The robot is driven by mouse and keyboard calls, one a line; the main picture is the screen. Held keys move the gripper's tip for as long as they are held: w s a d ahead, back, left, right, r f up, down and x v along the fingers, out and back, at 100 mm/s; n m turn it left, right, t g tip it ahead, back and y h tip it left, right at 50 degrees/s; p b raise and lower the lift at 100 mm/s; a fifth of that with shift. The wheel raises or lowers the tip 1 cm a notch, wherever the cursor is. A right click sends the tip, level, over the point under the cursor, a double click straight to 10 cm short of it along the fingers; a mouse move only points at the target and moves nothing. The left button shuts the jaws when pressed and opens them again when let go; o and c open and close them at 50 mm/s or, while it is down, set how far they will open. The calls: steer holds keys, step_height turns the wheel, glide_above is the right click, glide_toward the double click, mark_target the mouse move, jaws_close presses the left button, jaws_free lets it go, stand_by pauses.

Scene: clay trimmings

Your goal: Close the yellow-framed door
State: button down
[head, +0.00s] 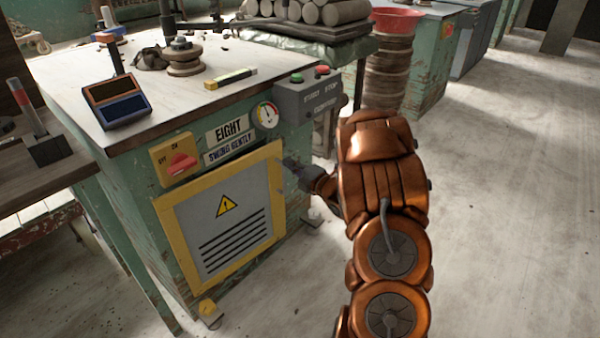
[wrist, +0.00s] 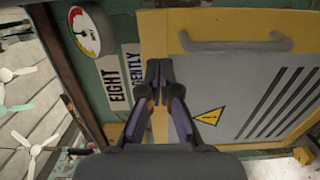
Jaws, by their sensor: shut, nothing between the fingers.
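The yellow-framed door (head: 230,272) has a grey panel with a warning triangle and dark slots, and sits on the front of the green cabinet. It lies close to the cabinet front; I cannot tell whether a narrow gap remains. In the wrist view the door (wrist: 265,85) fills the right side, with its grey handle (wrist: 236,46) near the top. My gripper (head: 290,163) is by the door's upper right corner. In the wrist view my gripper (wrist: 158,68) has its fingertips together with nothing between them, over the door's edge beside the labels. Contact is unclear.
Above the door are a red switch on a yellow box (head: 173,158), the "EIGHT" label (head: 228,129), a gauge (head: 265,115) and a grey button box (head: 308,96). The cabinet top (head: 170,95) holds tools. Open floor (head: 500,210) lies to the right.

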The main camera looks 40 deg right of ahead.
mark_target(272, 152)
steer(key=shift+w+a+f+b, duration=0.1)
steer(key=shift+w+a+b, duration=0.1)
steer(key=shift+w, duration=0.8)
steer(key=shift+w+a+r+b, duration=0.1)
steer(key=shift+w+b, duration=0.15)
steer(key=shift+w, duration=0.7)
steer(key=shift+w+a+f+b, duration=0.1)
steer(key=shift+w+b, duration=0.1)
steer(key=shift+w, duration=0.8)
steer(key=shift+w, duration=0.1)
